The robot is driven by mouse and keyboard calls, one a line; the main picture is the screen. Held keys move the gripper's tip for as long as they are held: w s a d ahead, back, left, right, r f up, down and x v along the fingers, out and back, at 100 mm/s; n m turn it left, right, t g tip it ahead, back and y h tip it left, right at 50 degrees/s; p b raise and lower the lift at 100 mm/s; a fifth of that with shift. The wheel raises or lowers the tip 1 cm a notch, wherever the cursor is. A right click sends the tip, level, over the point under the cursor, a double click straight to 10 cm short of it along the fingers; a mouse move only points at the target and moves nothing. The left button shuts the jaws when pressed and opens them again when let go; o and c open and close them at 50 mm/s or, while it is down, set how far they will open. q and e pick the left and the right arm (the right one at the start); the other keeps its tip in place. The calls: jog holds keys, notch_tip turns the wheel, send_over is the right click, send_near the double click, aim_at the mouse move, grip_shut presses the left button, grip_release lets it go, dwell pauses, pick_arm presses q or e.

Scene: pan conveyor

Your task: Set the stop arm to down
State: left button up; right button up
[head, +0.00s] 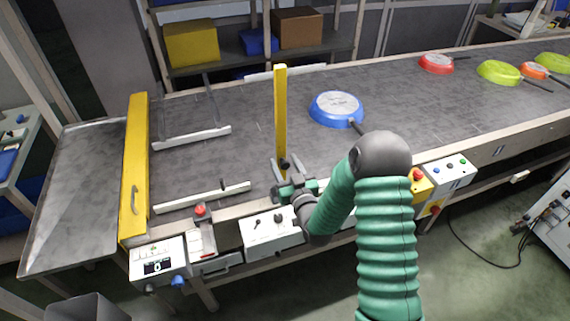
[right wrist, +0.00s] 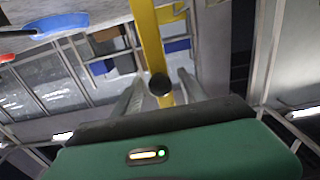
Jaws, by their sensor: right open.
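The stop arm is a yellow bar (head: 281,112) that stands upright at the near edge of the conveyor. A black knob (head: 285,165) sits low on it. My right gripper (head: 288,172) is at the bar's lower end, with its fingers apart. In the right wrist view the yellow bar (right wrist: 147,38) rises beyond the fingers, and the black knob (right wrist: 160,84) lies between the two open fingers. Neither finger clearly touches the knob. My left gripper is out of view.
A blue pan (head: 337,108) lies on the belt (head: 400,107) just right of the bar. Red, green and orange pans lie farther right. A yellow gate (head: 134,170) with a handle crosses the left end. A white control box (head: 270,233) stands below my gripper.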

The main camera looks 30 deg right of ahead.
grip_shut()
dwell(1.4)
